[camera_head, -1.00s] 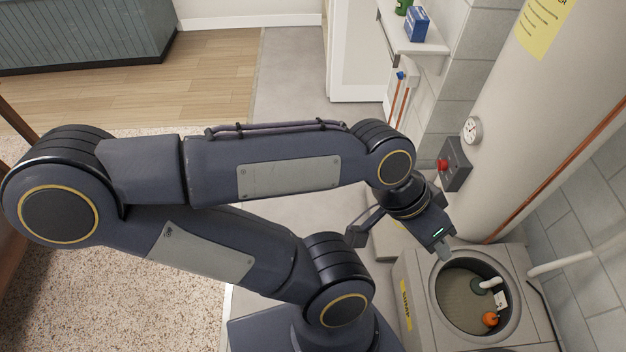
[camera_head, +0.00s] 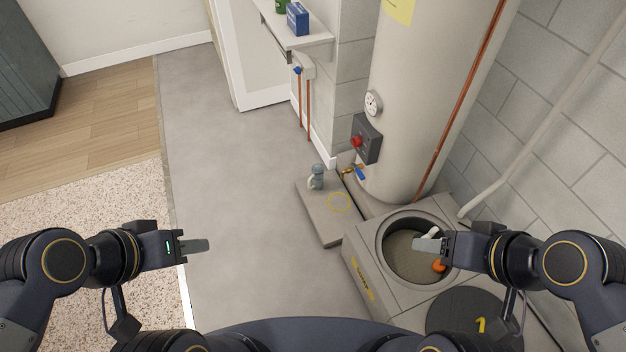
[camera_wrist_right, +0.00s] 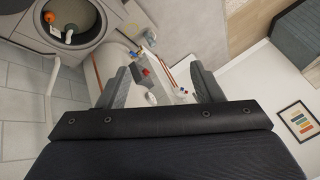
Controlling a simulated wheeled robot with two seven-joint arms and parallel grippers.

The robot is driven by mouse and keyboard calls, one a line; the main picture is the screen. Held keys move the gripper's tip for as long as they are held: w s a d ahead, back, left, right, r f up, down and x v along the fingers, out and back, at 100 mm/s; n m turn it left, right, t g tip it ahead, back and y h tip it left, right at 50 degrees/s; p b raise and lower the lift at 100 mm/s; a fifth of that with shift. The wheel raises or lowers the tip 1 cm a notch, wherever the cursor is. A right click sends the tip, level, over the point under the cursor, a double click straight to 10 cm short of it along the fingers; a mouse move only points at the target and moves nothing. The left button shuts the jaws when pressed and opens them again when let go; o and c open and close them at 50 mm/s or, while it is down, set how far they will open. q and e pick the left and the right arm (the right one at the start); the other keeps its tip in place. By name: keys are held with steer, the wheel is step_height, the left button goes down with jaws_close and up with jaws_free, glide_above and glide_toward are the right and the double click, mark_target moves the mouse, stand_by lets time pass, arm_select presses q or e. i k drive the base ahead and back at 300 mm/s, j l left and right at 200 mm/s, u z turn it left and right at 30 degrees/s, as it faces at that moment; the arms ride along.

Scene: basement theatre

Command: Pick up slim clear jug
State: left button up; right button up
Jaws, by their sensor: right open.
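A small, slim, grey-blue see-through jug (camera_head: 317,177) with a pale handle stands upright on a low grey slab (camera_head: 322,222) at the foot of the tank. My left gripper (camera_head: 207,245) is left of the slab and well apart from the jug. It is seen edge-on, so its opening cannot be told. My right gripper (camera_head: 416,244) appears in front of the round pit, right of and nearer than the jug. In the right wrist view its two fingers (camera_wrist_right: 163,88) are spread with nothing between them.
A tall beige tank (camera_head: 425,95) with a gauge and red-button box stands behind the slab. A round pit (camera_head: 384,258) holds an orange ball (camera_head: 438,265). A wall shelf (camera_head: 298,38) carries a blue box (camera_head: 298,18). Grey floor (camera_head: 225,170) left of the slab is clear.

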mark_target(317, 177)
steer(key=l+z, duration=0.1)
steer(key=z, duration=0.15)
steer(key=i+j+z, duration=0.1)
steer(key=z, duration=0.3)
steer(key=j+z, duration=0.2)
steer(key=z, duration=0.2)
steer(key=i+j+z, duration=0.1)
steer(key=j+z, duration=0.15)
steer(key=z, duration=0.15)
steer(key=j+z, duration=0.2)
steer(key=z, duration=0.2)
steer(key=j+z, duration=0.15)
steer(key=j, duration=0.25)
steer(key=j+z, duration=0.1)
steer(key=j, duration=0.35)
steer(key=k+j+z, duration=0.15)
steer(key=j, duration=0.25)
steer(key=j+z, duration=0.15)
steer(key=j, duration=0.3)
steer(key=k+j+z, duration=0.1)
steer(key=j, duration=0.3)
steer(key=k+j+z, duration=0.15)
steer(key=j, duration=0.2)
steer(key=k+j+z, duration=0.15)
steer(key=j, duration=0.75)
steer(key=i+j, duration=0.1)
steer(key=j, duration=0.4)
